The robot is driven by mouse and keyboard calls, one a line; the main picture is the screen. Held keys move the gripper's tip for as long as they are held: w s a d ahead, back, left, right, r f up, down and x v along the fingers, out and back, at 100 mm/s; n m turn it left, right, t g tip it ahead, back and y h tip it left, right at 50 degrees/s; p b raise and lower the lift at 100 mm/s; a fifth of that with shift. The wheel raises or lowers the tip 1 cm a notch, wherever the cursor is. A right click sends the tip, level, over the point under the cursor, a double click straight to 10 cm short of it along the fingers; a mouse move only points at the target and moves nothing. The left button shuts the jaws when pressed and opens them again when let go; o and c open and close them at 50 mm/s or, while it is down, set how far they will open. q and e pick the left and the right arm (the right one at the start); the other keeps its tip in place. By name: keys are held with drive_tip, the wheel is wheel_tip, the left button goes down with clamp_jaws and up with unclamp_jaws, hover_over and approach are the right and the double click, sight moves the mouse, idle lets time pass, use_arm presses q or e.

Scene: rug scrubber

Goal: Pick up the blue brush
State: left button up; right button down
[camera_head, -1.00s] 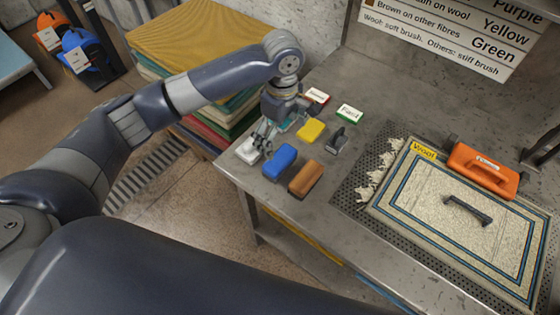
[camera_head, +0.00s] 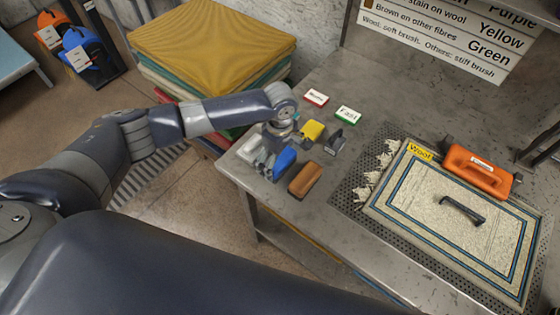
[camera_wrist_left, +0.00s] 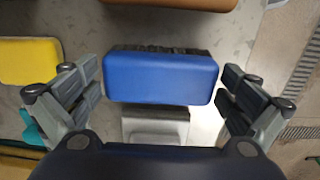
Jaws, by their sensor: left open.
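The blue brush (camera_head: 285,162) lies on the metal table near its left edge, partly hidden by my left gripper in the head view. My left gripper (camera_head: 266,166) is over it, pointing down. In the left wrist view the blue brush (camera_wrist_left: 160,78) lies between the two open fingers of my left gripper (camera_wrist_left: 163,92), its dark bristles showing along the far side. A gap shows on each side, clearest on the right. My right gripper is not in view.
A brown brush (camera_head: 305,180) lies close beside the blue one. A yellow block (camera_head: 312,130), a small grey item (camera_head: 335,141) and a white block (camera_head: 249,150) are nearby. A patterned rug (camera_head: 455,215) with an orange tool (camera_head: 478,171) fills the table's right part.

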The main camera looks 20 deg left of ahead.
sight(280, 159)
use_arm(q)
drive_tip(key=c, duration=0.8)
drive_tip(key=shift+c, duration=0.2)
drive_tip(key=shift+r, duration=0.1)
wheel_tip(280, 159, up, 9)
drive_tip(key=shift+r+b, duration=0.1)
drive_tip(key=shift+b, duration=0.95)
drive_tip(key=shift+r, duration=0.35)
